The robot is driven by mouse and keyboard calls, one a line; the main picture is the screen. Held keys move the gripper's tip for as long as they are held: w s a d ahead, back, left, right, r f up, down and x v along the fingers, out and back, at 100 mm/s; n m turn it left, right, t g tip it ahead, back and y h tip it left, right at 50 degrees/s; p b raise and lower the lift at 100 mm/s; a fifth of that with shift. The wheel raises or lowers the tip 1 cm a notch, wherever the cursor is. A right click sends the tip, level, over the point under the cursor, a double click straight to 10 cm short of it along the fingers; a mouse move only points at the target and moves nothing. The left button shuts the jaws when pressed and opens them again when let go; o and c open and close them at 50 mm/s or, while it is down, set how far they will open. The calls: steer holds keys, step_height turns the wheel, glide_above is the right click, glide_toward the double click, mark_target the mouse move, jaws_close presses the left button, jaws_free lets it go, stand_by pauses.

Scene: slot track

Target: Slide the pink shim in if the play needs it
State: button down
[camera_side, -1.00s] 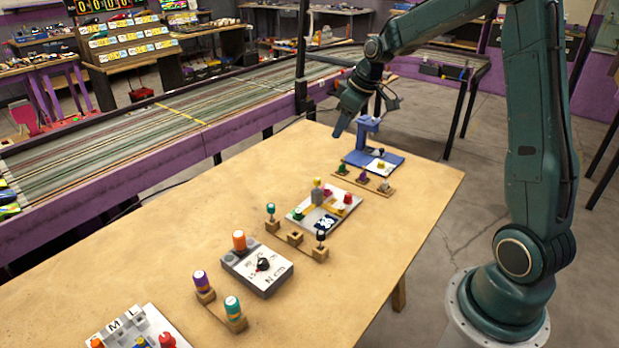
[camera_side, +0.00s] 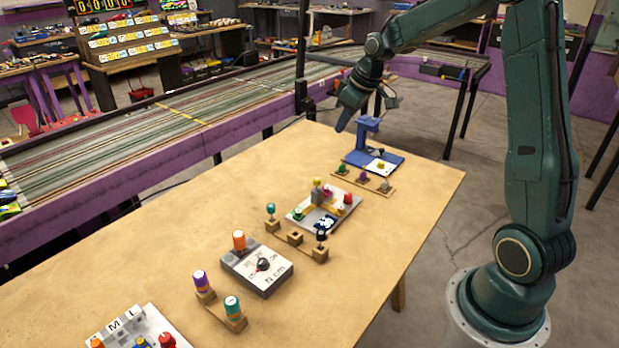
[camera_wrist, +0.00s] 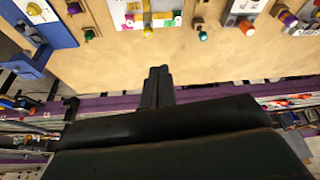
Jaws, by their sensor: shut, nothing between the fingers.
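My gripper (camera_side: 339,129) is shut and empty, above the far left part of the table, left of the blue stand. Its closed fingers show in the wrist view (camera_wrist: 158,76). A grey-white tray (camera_side: 307,222) holds a grey block with a yellow knob (camera_side: 317,182), a green knob (camera_side: 298,213) and a pinkish-red knob (camera_side: 348,198). A small magenta piece (camera_side: 327,192) is partly hidden behind the block. I cannot tell which piece is the pink shim, nor see the play.
The blue stand (camera_side: 367,139) rises at the far end. Nearer are a wooden holder (camera_side: 294,238), a grey dial box (camera_side: 257,274), a rack with purple and teal knobs (camera_side: 220,309) and a lettered block (camera_side: 122,325). The table's left side is bare.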

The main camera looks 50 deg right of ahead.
mark_target(327, 191)
steer(key=w+d+f+m+t+y, duration=0.1)
steer(key=d+f+m+y, duration=0.2)
steer(key=d+f, duration=1.4)
steer(key=shift+d+f+m+t+y, duration=0.3)
steer(key=shift+d+f+m, duration=0.1)
steer(key=shift+f, duration=0.45)
steer(key=x, duration=1)
steer(key=a, duration=0.2)
steer(key=shift+w+a, duration=0.3)
steer(key=shift+w, duration=0.05)
steer(key=shift+w+a, duration=0.15)
steer(key=shift+a, duration=0.5)
steer(key=shift+a, duration=0.1)
